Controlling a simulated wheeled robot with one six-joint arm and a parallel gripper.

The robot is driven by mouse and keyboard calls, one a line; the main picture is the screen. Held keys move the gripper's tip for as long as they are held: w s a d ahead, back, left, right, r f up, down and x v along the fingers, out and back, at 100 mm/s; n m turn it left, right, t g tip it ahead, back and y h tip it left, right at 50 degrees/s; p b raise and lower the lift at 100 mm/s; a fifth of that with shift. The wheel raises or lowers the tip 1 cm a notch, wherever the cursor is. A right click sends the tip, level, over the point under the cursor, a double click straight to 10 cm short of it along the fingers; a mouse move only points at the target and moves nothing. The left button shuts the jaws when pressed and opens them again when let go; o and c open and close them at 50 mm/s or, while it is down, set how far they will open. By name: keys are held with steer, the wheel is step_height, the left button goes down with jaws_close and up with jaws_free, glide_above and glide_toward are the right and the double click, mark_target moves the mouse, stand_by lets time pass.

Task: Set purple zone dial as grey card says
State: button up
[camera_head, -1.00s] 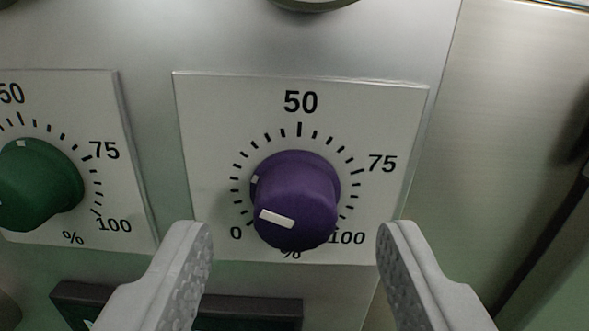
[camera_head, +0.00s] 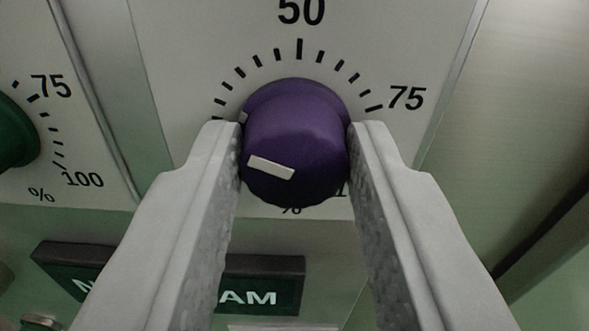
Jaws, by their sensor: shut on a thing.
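The purple dial (camera_head: 298,135) sits on a white scale plate (camera_head: 190,50) in the middle of the view. Its white pointer mark on the front face lies toward the lower left, and a small white mark shows on its left side. The marks 50 and 75 show on the scale; the 0 and most of the 100 are hidden behind my fingers. My gripper (camera_head: 296,155) is shut on the purple dial, one finger on its left side and one on its right. No grey card is in view.
A green dial (camera_head: 14,135) on its own scale plate is at the left edge. Below is a dark label (camera_head: 272,285) reading "AM" at its right end, partly hidden by my left finger. A bare metal surface lies to the right.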

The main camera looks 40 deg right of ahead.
steer(key=m, duration=0.6)
steer(key=shift+m, duration=0.4)
steer(key=m, duration=1)
steer(key=shift+f, duration=0.1)
steer(key=m, duration=0.3)
steer(key=shift+m, duration=0.3)
steer(key=m, duration=0.6)
steer(key=shift+f, duration=0.1)
steer(key=shift+m, duration=0.3)
steer(key=o, duration=1)
